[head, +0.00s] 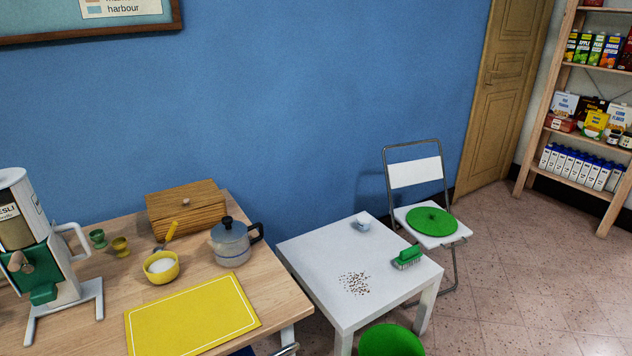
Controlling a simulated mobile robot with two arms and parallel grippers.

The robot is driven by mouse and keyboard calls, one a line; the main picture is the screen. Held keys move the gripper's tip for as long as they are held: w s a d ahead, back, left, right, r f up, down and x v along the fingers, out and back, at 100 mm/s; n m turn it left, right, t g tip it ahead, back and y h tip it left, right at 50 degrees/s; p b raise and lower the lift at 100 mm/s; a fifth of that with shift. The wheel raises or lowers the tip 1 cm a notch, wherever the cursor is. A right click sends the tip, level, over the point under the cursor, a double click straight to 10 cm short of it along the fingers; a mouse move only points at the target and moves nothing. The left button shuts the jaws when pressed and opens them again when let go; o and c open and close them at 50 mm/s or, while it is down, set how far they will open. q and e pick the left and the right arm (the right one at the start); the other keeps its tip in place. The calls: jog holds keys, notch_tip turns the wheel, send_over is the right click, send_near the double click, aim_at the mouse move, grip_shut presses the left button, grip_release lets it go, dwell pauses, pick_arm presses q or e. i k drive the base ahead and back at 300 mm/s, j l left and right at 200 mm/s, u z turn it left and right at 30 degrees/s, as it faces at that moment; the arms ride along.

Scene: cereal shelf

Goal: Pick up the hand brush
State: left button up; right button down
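The hand brush (408,257) has a green handle and back with pale bristles. It lies on the small white table (318,258), near that table's right edge. A patch of brown crumbs (354,283) lies on the tabletop to the left of the brush. Neither of my grippers is in the head view, and nothing is touching the brush.
A folding chair (415,172) holding a green disc (432,221) stands behind. A wooden table (285,298) with a yellow mat (192,318) is left.

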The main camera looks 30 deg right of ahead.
aim_at(409, 255)
jog(key=z, duration=1.55)
